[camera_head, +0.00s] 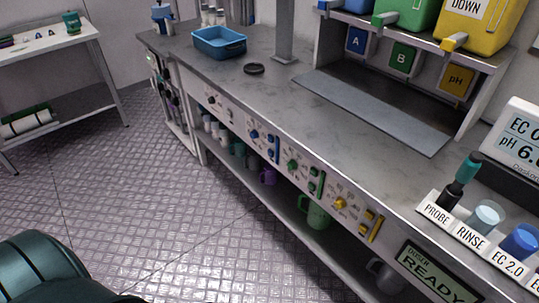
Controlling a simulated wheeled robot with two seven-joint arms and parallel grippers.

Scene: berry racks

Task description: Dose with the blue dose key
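On the bench's front panel (230,114), a blue round control (253,134) sits beside a blue upright block (275,148); which of them is the dose key is too small to tell. Similar green controls (292,165) and yellow controls (340,203) follow to the right. Above the bench stand blue, green and yellow tanks; the blue tank (357,5) is cut by the top edge. Label plates A (356,40), B (403,58) and pH (456,79) hang below. A doser display (437,274) reads READY. Neither gripper is in view.
A probe (459,181) stands in a labelled rack with rinse and EC cups at right, near an EC/pH meter (520,135). A blue tray (219,43) and black ring (254,69) lie on the bench. Mugs stand on its lower shelf. The floor (150,200) in front is clear.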

